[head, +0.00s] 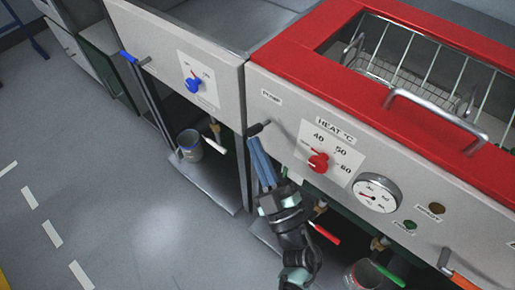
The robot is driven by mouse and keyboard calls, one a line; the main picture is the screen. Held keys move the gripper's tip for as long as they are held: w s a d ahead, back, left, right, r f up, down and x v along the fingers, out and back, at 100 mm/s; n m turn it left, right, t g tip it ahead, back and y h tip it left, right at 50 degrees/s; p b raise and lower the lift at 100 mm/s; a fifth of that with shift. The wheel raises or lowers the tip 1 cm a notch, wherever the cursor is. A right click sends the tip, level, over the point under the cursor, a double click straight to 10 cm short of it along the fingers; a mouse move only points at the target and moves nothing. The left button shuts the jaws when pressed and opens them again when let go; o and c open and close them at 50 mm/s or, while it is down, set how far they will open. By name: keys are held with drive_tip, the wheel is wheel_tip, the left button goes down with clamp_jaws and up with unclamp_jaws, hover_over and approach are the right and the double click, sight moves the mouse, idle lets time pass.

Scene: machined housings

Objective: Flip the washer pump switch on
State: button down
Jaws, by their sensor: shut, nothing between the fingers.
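The washer is the grey-fronted unit with a red top (290,52). Its pump switch (258,128), a short lever with a black tip, sticks out of the front panel below the PUMP label (271,97), near the panel's left edge. My gripper (254,142) has its blue fingers shut and empty. The fingertips are just below the black tip of the switch, close to it or touching; I cannot tell which. The fingers partly hide the panel's lower left corner.
A red heat knob (318,162) and a round gauge (377,193) are to the right on the panel. The left unit has a blue knob (193,85) and a blue-tipped lever (129,56). A bucket (189,145) stands on the lower shelf. The floor at left is clear.

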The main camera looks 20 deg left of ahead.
drive_tip(key=r+m+h+p, duration=0.1)
drive_tip(key=p, duration=0.1)
drive_tip(key=m+p, duration=0.2)
drive_tip(key=p, duration=0.1)
drive_tip(key=shift+w+r+h+p, duration=0.15)
drive_tip(key=shift+r+h+p, duration=0.15)
drive_tip(key=shift+r+h, duration=0.1)
drive_tip(key=shift+f+t, duration=0.15)
drive_tip(key=shift+t, duration=0.15)
